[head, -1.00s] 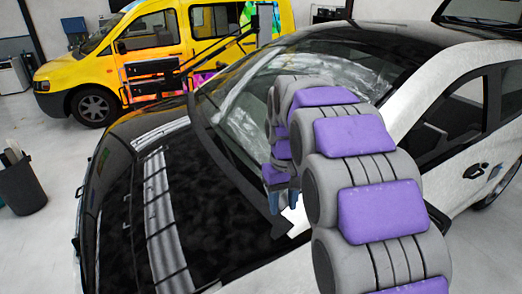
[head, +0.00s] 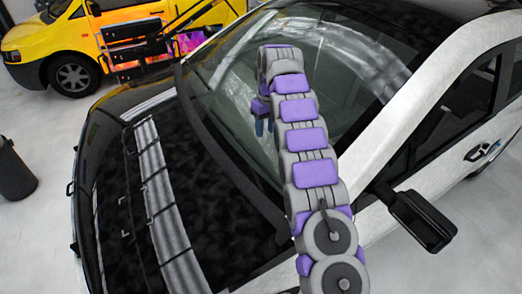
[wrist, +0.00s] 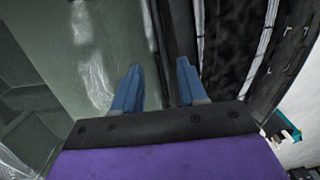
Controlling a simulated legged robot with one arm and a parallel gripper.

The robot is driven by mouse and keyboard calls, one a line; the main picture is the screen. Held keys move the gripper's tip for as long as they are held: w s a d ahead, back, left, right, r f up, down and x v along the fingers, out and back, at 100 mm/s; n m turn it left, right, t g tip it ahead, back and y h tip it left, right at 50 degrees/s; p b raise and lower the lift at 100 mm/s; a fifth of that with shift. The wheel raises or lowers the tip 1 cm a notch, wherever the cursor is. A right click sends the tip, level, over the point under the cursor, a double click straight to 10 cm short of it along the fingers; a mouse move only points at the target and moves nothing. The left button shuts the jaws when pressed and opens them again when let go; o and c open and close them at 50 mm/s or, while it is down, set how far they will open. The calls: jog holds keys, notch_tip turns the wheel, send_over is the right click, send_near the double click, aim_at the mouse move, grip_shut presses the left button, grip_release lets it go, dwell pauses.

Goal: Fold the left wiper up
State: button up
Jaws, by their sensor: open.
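My gripper (head: 264,127) has blue fingers, apart and empty, and hangs over the windshield side of the car. The fingers also show in the wrist view (wrist: 160,74). A long dark strip (head: 225,145) runs along the windshield's base in the head view. In the wrist view a dark bar (wrist: 180,28) runs up beyond the right finger, with a thin grey line left of it. I cannot tell whether this bar is the left wiper or the trim under the glass. My arm hides part of the windshield; contact cannot be told.
The windshield (head: 340,75) lies around and beyond my gripper. The black hood (head: 110,185) with grey stripes is at left. A side mirror (head: 422,220) sticks out right of my arm. A yellow van (head: 75,50) stands behind, and a dark bin (head: 14,170) at far left.

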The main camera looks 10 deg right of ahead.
jog(key=b, duration=0.5)
send_near(262, 165)
jog(key=f, duration=0.8)
jog(key=shift+a+f, duration=0.2)
jog(key=shift+f, duration=0.15)
jog(key=shift+c, duration=0.3)
grip_shut()
